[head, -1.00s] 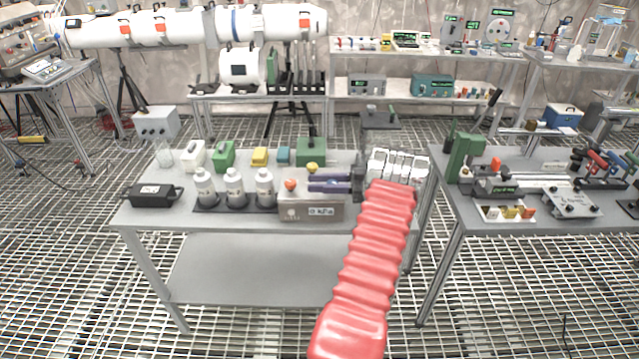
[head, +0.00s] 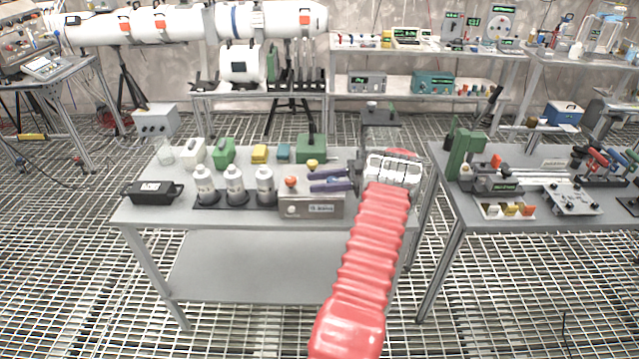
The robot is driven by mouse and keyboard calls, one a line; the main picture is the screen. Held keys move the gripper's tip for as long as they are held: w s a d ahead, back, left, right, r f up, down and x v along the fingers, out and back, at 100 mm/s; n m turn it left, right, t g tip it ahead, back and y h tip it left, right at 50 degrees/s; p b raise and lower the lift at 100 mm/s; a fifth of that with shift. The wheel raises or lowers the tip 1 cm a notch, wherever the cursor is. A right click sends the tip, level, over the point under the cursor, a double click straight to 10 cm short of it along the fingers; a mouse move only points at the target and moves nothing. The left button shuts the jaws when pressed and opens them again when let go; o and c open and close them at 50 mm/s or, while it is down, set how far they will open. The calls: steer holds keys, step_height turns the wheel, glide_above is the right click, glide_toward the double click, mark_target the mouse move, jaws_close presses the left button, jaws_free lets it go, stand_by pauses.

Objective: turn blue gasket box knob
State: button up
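A small teal-blue box (head: 283,153) stands on the middle table between a yellow box and a larger green box. A blue box with a pale lid (head: 563,114) stands on the bench at far right. I cannot tell which is the gasket box, and no knob is clear on either. My gripper (head: 312,181) points left above the front right of the middle table. Its two dark purple fingers are apart with nothing seen between them. It is in front of and right of the teal-blue box, not touching it.
A red ball knob (head: 291,182) and a yellow knob (head: 312,164) are close to the fingertips. Several white bottles (head: 234,187) stand to the left.

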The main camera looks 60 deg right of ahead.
steer(key=shift+o, duration=1.2)
step_height(320, 180, up, 10)
